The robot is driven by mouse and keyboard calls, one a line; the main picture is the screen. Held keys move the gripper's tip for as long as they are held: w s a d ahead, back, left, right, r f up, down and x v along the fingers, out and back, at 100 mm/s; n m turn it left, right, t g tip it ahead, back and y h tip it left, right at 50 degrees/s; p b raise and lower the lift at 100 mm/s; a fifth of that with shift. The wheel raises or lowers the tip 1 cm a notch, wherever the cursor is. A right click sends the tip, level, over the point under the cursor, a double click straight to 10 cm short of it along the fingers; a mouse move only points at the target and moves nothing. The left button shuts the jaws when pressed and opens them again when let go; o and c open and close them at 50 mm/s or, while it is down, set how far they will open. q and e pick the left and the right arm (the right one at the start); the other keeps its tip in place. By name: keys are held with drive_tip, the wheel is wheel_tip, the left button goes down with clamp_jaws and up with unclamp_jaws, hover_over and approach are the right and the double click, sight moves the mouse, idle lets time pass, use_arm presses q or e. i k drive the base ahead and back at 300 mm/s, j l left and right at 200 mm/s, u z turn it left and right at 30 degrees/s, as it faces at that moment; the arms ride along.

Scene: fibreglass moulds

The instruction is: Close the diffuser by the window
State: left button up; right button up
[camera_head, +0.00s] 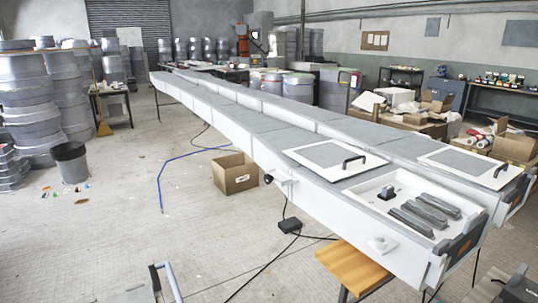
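Two long white diffuser bodies with grey tops run side by side from the front right to the back left. The nearer diffuser (232,111) has an open compartment (378,205) at its near end, with several dark grey bars in it. Its white-framed lid panel (334,157) with a black handle lies behind the opening. The farther diffuser (400,143) carries a similar lid panel (470,167). No window shows, so I cannot tell which one is by it. What seem to be my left gripper (162,268) and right gripper (507,284) show at the bottom edge, apart from both diffusers.
A cardboard box (235,173), a blue hose (178,163) and black cables lie on the floor left of the diffusers. An orange-brown wooden stool or bench (352,267) stands beneath the near end. The floor at left centre is mostly clear.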

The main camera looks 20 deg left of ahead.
sight(335, 160)
drive_tip(key=u, duration=0.3)
drive_tip(key=i+j+u, duration=0.1)
drive_tip(key=i, duration=0.35)
drive_tip(key=i+j, duration=0.1)
drive_tip(key=i, duration=0.35)
drive_tip(key=j+u, duration=0.05)
